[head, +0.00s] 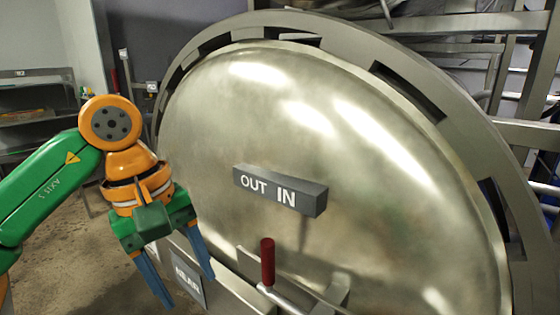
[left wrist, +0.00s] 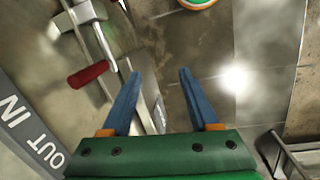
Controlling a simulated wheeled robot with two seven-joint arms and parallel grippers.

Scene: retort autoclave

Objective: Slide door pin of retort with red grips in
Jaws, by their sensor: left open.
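The retort's round, shiny metal door (head: 340,130) fills the middle and right of the head view. A grey block (head: 280,190) on it reads OUT and IN. Below the block a red grip (head: 267,262) stands upright on a silver door pin rod (head: 290,300), which runs off the lower edge. My left gripper (head: 190,290) is open and empty, left of the red grip and apart from it. In the left wrist view the red grip (left wrist: 88,74) lies left of the open fingers (left wrist: 159,74). My right gripper is not in view.
A slotted metal ring (head: 455,95) surrounds the door. Shelving (head: 38,105) stands at the far left, and metal framing (head: 520,80) at the right. Floor (head: 100,260) shows at the lower left.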

